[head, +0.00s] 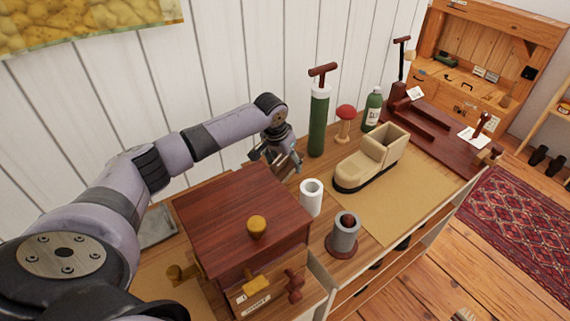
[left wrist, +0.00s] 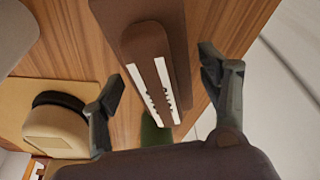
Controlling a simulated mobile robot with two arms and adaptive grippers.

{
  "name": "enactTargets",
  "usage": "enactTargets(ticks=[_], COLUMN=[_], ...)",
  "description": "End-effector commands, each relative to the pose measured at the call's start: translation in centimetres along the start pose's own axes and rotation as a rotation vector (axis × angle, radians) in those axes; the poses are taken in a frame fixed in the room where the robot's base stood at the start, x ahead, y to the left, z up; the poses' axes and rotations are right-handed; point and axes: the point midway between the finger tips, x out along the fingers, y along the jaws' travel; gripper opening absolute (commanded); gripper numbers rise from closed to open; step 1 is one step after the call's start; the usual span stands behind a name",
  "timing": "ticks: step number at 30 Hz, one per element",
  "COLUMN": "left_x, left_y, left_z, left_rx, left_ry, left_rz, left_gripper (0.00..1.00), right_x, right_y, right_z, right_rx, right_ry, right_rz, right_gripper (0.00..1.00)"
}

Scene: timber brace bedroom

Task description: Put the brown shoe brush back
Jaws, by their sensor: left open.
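In the left wrist view, a brown rounded block with two white, jagged-edged strips (left wrist: 143,48), which looks like the brown shoe brush, lies on or against a darker brown flat piece (left wrist: 180,45). My left gripper (head: 284,165) is open and reaches down behind the red-brown wooden box (head: 240,200) near the wall. In the left wrist view its fingers (left wrist: 162,88) stand apart on either side of the block, with no clear contact. The block is hidden in the head view. My right gripper is not in view.
A green pump (head: 319,125) stands right of the gripper, with a white cup (head: 311,198) in front. A beige boot-shaped holder (head: 365,165), grey cylinder (head: 344,238), red mushroom-like item (head: 345,113) and green bottle (head: 373,105) crowd the bench. The tan mat (head: 400,205) has free room.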

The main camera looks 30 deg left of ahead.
Motion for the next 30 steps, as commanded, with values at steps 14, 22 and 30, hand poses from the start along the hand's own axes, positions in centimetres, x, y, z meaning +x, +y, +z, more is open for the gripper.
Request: enactTargets(ticks=[14,22,30], left_x=[-9.4,-10.9,-10.8], left_y=[-0.1,-0.1,0.0], left_z=[-0.1,0.0,0.0], left_rx=[-0.001,-0.001,-0.001], left_ry=[0.002,0.000,0.000], left_rz=[0.000,-0.001,0.000], left_gripper=[0.69,0.69,0.69], right_x=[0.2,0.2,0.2], right_y=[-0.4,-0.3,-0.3], right_z=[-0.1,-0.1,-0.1], right_rx=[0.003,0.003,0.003], right_ry=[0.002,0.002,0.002], right_rz=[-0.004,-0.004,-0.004], right_gripper=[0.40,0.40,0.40])
